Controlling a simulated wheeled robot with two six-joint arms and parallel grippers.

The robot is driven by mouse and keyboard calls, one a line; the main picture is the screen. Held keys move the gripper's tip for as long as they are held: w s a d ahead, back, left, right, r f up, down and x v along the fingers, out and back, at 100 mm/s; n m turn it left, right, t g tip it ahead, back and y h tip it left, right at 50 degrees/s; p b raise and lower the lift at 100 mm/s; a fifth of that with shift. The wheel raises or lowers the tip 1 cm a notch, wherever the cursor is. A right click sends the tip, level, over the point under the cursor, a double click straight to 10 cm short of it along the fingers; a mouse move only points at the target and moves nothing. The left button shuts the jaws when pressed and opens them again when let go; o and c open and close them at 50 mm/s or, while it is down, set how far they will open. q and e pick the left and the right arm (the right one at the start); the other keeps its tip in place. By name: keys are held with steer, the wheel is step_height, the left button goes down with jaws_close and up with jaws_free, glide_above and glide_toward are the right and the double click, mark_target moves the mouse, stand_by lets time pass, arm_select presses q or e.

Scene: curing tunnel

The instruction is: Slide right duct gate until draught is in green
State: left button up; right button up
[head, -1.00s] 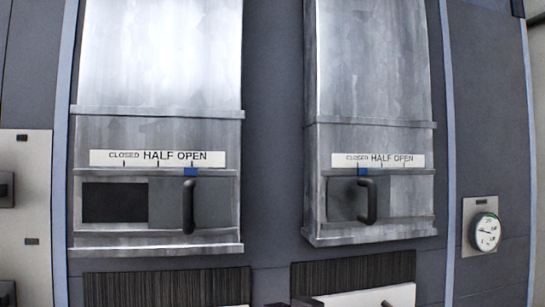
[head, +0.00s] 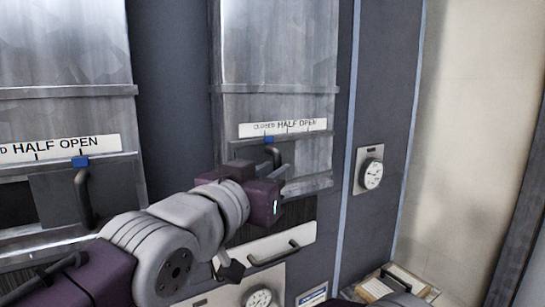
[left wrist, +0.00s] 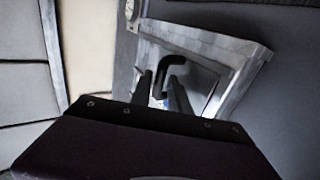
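The right duct gate's dark handle (head: 272,156) stands out from the metal duct front. Its blue marker (head: 269,140) sits under the CLOSED end of the scale label (head: 289,127). The round draught gauge (head: 370,172) is on the panel to the right; its needle is too small to read well. My left gripper (head: 284,173) is just in front of the gate, close to the handle. In the left wrist view its two dark fingers (left wrist: 164,92) are apart, with the handle (left wrist: 170,64) just ahead of them; contact is unclear.
The left duct gate's handle (head: 83,199) is at left, its blue marker near OPEN, with a dark opening beside it. Below the right duct is a light drawer front with a bar handle (head: 274,253). Another dial (head: 258,298) is at the bottom.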

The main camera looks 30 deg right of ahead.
arm_select(q)
steer(key=shift+d, duration=0.2)
steer(key=shift+a, duration=0.1)
jaws_close()
stand_by(1.2)
